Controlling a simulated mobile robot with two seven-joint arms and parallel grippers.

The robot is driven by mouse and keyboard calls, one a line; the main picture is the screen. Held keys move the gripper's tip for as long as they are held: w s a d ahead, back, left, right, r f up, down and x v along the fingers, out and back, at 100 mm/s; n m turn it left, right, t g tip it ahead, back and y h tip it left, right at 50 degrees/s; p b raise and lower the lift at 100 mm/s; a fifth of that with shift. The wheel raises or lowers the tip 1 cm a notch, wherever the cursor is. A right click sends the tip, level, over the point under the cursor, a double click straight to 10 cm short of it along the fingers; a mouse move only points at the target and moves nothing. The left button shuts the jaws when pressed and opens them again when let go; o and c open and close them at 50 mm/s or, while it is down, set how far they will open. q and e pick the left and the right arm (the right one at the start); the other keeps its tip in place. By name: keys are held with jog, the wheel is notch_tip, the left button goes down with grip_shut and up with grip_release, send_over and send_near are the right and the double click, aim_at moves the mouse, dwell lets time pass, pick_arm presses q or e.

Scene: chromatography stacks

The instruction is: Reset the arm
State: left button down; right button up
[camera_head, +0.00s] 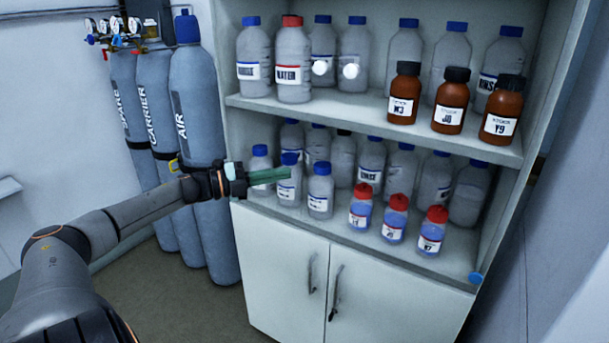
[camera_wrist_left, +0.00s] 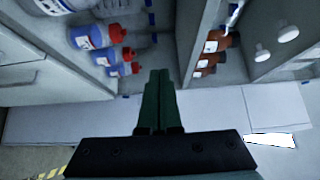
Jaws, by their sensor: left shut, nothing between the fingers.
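My left gripper (camera_head: 284,174) reaches in from the left in the head view, in front of the lower shelf's left part. Its green fingers are shut with nothing between them, and they also show in the left wrist view (camera_wrist_left: 159,78). They overlap the small blue-capped bottles (camera_head: 289,190) in the picture; I cannot tell whether they touch. My left arm (camera_head: 150,207) is stretched out toward the cabinet (camera_head: 280,270). My right gripper is not in view.
Red-capped bottles with blue liquid (camera_head: 393,222) stand at the lower shelf's front edge. Brown bottles (camera_head: 449,103) and clear bottles (camera_head: 293,62) stand on the upper shelf. Gas cylinders (camera_head: 195,90) stand left of the cabinet. Open floor (camera_head: 150,290) lies in front of them.

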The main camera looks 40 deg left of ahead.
pick_arm(q)
jog(key=shift+a, duration=0.15)
jog(key=shift+s, duration=0.1)
jog(key=s+d+f+n+g+y+p, duration=0.1)
jog(key=s+d+f+n+y, duration=0.25)
jog(key=f, duration=0.55)
jog(key=s+d+f+n, duration=0.2)
jog(key=d+f+n, duration=0.3)
jog(key=d+f, duration=0.3)
jog(key=s+d+f+n+g+y+p, duration=0.15)
jog(key=d+f+n, duration=0.3)
jog(key=f, duration=0.55)
jog(key=s+d+f+n+g, duration=0.2)
jog(key=s+d+f+n, duration=0.1)
jog(key=s+d, duration=0.4)
jog(key=s+d+f+n+g, duration=0.2)
jog(key=s+d+n, duration=0.3)
jog(key=d, duration=0.9)
jog(key=shift+s+f+y+p, duration=0.35)
jog(key=shift+s+f, duration=0.3)
jog(key=shift+s, duration=0.45)
